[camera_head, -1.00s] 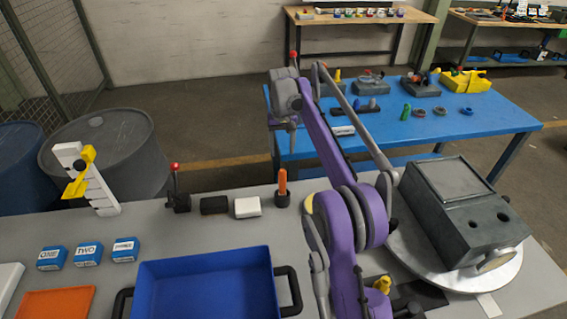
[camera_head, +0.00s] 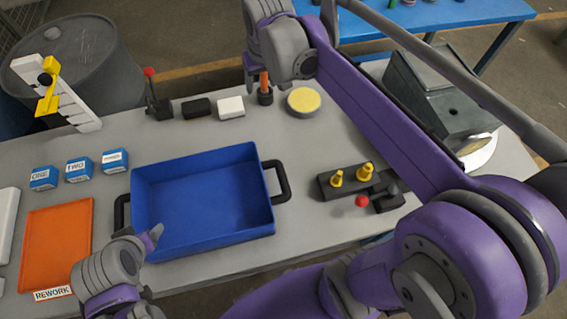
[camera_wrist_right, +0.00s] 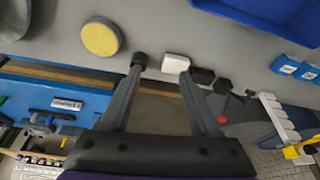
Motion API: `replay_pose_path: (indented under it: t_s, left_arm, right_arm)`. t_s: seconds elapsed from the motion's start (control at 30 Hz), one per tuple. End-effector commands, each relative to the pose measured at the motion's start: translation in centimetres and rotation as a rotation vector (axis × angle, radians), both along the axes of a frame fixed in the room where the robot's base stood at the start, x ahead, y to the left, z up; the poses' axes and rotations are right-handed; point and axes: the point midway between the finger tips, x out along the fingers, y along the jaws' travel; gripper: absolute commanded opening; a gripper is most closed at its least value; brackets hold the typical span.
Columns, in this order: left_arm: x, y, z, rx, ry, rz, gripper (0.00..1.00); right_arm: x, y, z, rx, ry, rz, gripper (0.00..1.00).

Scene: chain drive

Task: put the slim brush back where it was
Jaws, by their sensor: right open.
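An upright orange-handled piece (camera_head: 264,80) stands in a small dark holder (camera_head: 265,97) at the back of the grey table; it may be the slim brush, but its tip is hidden. My right gripper (camera_head: 250,72) is beside and above it in the head view. In the right wrist view my right gripper (camera_wrist_right: 160,70) is open and empty, its left fingertip overlapping the dark holder (camera_wrist_right: 140,58); I cannot tell whether they touch. My left gripper (camera_head: 152,240) is by the front left corner of the blue tray; its jaws are unclear.
The blue tray (camera_head: 268,200) is empty. A white block (camera_head: 231,107), black block (camera_head: 196,107), red-knobbed lever (camera_head: 155,95) and yellow-topped disc (camera_head: 303,101) flank the holder. A dark fixture with yellow pegs (camera_head: 348,180) and an orange REWORK mat (camera_head: 55,240) lie farther forward.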

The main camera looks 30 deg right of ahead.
Motion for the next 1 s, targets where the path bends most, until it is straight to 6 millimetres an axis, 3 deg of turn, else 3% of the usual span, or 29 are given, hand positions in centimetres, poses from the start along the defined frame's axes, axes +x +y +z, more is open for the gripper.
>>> replay_pose_path:
  t_s: [0.03, 0.3, 0.5, 0.7, 1.0]
  left_arm:
    - [0.0, 0.0, 0.0, 0.0, 0.0, 0.0, 0.68]
    - [0.0, 0.0, 0.0, 0.0, 0.0, 0.0, 0.68]
    - [0.0, 0.0, 0.0, 0.0, 0.0, 0.0, 0.68]
    - [0.0, 0.0, 0.0, 0.0, 0.0, 0.0, 0.68]
    - [0.0, 0.0, 0.0, 0.0, 0.0, 0.0, 0.68]
  right_arm:
    - [-1.9, 0.6, -0.6, -0.003, -0.02, 0.011, 0.63]
    - [-10.4, 2.6, -5.1, -0.013, -0.123, 0.063, 0.63]
    - [-15.2, 3.5, -8.9, -0.017, -0.186, 0.095, 0.63]
    - [-17.1, 3.8, -10.8, -0.019, -0.214, 0.108, 0.63]
    - [-17.2, 3.8, -11.0, -0.019, -0.217, 0.109, 0.63]
